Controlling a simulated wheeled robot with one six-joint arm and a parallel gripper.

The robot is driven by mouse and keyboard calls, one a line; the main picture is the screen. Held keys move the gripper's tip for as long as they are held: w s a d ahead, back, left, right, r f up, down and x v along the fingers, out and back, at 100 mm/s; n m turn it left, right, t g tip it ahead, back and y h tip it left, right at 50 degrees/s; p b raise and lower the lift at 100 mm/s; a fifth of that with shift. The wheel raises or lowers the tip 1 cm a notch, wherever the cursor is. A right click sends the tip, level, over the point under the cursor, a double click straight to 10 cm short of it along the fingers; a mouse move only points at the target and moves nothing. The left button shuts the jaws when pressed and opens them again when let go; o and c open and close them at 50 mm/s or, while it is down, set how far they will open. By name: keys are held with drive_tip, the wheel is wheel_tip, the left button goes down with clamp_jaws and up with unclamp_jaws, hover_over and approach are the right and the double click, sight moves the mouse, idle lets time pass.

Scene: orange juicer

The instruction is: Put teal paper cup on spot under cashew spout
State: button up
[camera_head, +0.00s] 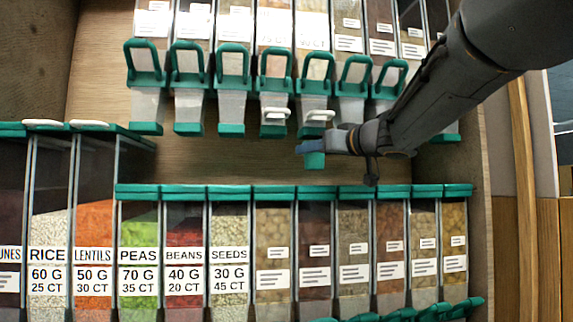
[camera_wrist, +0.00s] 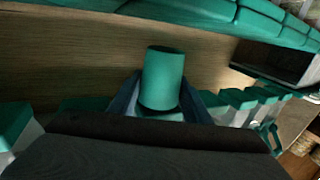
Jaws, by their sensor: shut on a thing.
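My gripper (camera_head: 328,143) reaches in from the upper right in the head view, shut on the teal paper cup (camera_head: 314,160). The cup is held above the wooden shelf, between the upper dispensers and the lower row of bins. In the wrist view the cup (camera_wrist: 163,72) stands out between the two blue-grey fingers (camera_wrist: 163,108). A spout (camera_head: 317,118) of the upper row is just above the cup in the picture. I cannot read which dispenser is cashew, and no marked spot can be made out.
Upper dispensers with teal handles (camera_head: 187,62) hang in a row. Lower bins with teal lids stand in front, including rice (camera_head: 48,230), peas (camera_head: 139,240) and seeds (camera_head: 229,235). A bare strip of wood (camera_head: 215,160) lies between the rows. A side wall (camera_head: 450,165) stands at right.

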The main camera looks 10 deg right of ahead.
sight(312, 163)
drive_tip(key=shift+w+a, duration=0.25)
drive_tip(key=shift+w, duration=0.3)
drive_tip(key=shift+f, duration=1.75)
drive_tip(key=shift+f, duration=0.25)
drive_tip(key=o, duration=1.2)
drive_tip(key=shift+c, duration=0.2)
drive_tip(key=shift+r, duration=0.1)
drive_tip(key=shift+r, duration=0.2)
drive_tip(key=v, duration=1.2)
drive_tip(key=shift+b, duration=0.45)
drive_tip(key=shift+f, duration=0.1)
